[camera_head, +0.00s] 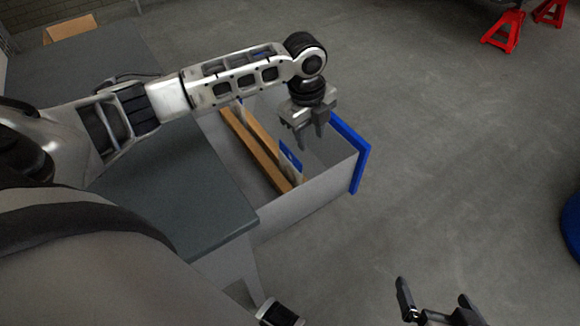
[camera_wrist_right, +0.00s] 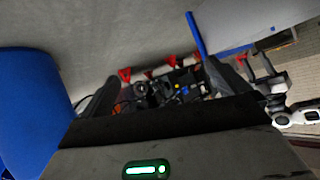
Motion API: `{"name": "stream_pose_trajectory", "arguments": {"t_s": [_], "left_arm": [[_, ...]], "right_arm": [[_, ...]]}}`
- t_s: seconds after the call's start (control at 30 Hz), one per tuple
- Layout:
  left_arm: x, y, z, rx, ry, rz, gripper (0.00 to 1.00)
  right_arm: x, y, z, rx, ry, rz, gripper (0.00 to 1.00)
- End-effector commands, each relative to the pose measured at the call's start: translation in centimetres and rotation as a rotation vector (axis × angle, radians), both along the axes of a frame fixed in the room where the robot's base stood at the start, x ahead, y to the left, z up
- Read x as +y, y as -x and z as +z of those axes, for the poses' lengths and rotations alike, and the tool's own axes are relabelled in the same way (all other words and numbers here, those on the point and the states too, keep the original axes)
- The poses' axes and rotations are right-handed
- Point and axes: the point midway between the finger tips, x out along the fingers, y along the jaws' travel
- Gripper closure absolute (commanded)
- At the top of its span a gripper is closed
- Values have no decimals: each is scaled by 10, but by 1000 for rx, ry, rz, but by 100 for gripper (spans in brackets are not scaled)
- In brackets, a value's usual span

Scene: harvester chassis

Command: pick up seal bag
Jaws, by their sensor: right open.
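A bag with a white and blue face (camera_head: 291,160), which looks like the seal bag, stands upright in an open drawer (camera_head: 318,208), against a wooden divider (camera_head: 268,150). My left gripper (camera_head: 311,143) points down over the drawer, just above and to the right of the bag. Its fingers are apart, with nothing seen between them. My right gripper (camera_head: 440,312) is open and empty at the bottom of the head view, away from the drawer. Its spread fingers also show in the right wrist view (camera_wrist_right: 168,85).
The drawer's blue front (camera_head: 358,160) sticks out from under a grey worktop (camera_head: 165,190). Red stands (camera_head: 503,33) are at the back right. A blue round object (camera_head: 571,228) is at the right edge. Open floor lies between.

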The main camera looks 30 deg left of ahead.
Motion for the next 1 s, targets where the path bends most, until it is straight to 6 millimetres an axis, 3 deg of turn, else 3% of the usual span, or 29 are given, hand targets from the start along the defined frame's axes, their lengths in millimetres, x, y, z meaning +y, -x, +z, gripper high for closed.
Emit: {"name": "stream_pose_trajectory", "arguments": {"t_s": [0.03, 0.1, 0.27, 0.7, 1.0], "left_arm": [[17, -5, 2, 18, -33, -26, 63], [32, -6, 12, 50, -60, -62, 63], [47, -5, 20, 87, -81, -100, 63], [48, -4, -65, 88, -80, -102, 63], [48, -3, -85, 87, -80, -103, 63]], "right_arm": [[2, 0, -13, -1, -6, 4, 0], [3, -1, -17, 1, -12, 8, 0], [6, -1, -18, -6, -22, 13, 0], [14, -4, 0, -141, -81, 24, 0], [16, -4, 7, -181, -100, 27, 0]]}}
